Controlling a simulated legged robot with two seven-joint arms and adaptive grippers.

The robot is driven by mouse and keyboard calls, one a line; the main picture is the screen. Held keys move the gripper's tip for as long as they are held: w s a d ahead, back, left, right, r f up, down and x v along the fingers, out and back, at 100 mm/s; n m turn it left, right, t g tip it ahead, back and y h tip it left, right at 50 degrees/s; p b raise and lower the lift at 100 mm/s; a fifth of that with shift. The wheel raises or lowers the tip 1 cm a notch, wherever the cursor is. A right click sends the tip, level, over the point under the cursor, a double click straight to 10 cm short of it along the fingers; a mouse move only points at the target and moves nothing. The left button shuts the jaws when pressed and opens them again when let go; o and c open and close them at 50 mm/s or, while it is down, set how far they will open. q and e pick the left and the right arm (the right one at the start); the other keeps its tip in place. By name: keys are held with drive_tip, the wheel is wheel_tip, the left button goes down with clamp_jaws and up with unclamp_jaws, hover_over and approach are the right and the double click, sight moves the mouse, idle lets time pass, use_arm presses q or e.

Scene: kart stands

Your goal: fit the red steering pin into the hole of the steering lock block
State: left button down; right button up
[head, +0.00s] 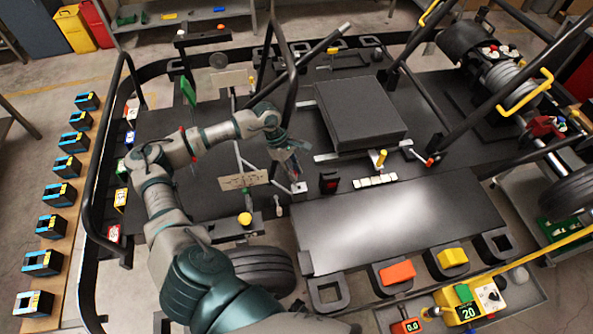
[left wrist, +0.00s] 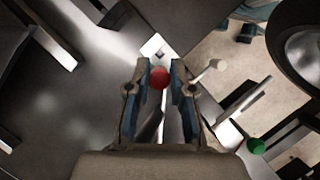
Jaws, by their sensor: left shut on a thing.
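My left gripper (head: 294,168) reaches over the middle of the kart. In the left wrist view its two fingers (left wrist: 160,78) are closed around the round red head of the steering pin (left wrist: 159,77). The pin's lower part is hidden by its head and the fingers. A small pale block (left wrist: 152,46), which looks like the steering lock block, lies just beyond the fingertips. It also shows in the head view (head: 299,187), just below the gripper. I cannot tell the gap between pin and block, and the hole is not clear. My right gripper is not in view.
A black switch box (head: 329,182) and a white strip (head: 375,181) lie to the right of the block. A large dark box (head: 360,113) stands behind them. Black frame tubes (head: 291,75) rise close to the arm. The front floor panel (head: 400,222) is clear.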

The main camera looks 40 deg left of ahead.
use_arm(q)
drive_tip(key=shift+s+a+f, duration=0.15)
drive_tip(key=shift+f, duration=0.35)
drive_tip(key=d+b, duration=0.1)
drive_tip(key=d, duration=0.1)
drive_tip(key=d+f, duration=0.1)
drive_tip(key=shift+w+d+f+b, duration=0.1)
drive_tip(key=shift+w+d+b, duration=0.1)
drive_tip(key=shift+d+b, duration=0.2)
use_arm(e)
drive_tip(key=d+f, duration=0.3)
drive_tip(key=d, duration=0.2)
use_arm(q)
drive_tip(key=shift+a+f, duration=0.15)
drive_tip(key=shift+a, duration=0.1)
drive_tip(key=shift+a+f+b, duration=0.55)
drive_tip(key=shift+a+f, duration=0.15)
drive_tip(key=shift+a, duration=0.1)
drive_tip(key=shift+d+f, duration=0.15)
drive_tip(key=shift+d, duration=0.1)
drive_tip(key=shift+w, duration=0.1)
drive_tip(key=shift+a+f, duration=0.1)
drive_tip(key=shift+b, duration=0.3)
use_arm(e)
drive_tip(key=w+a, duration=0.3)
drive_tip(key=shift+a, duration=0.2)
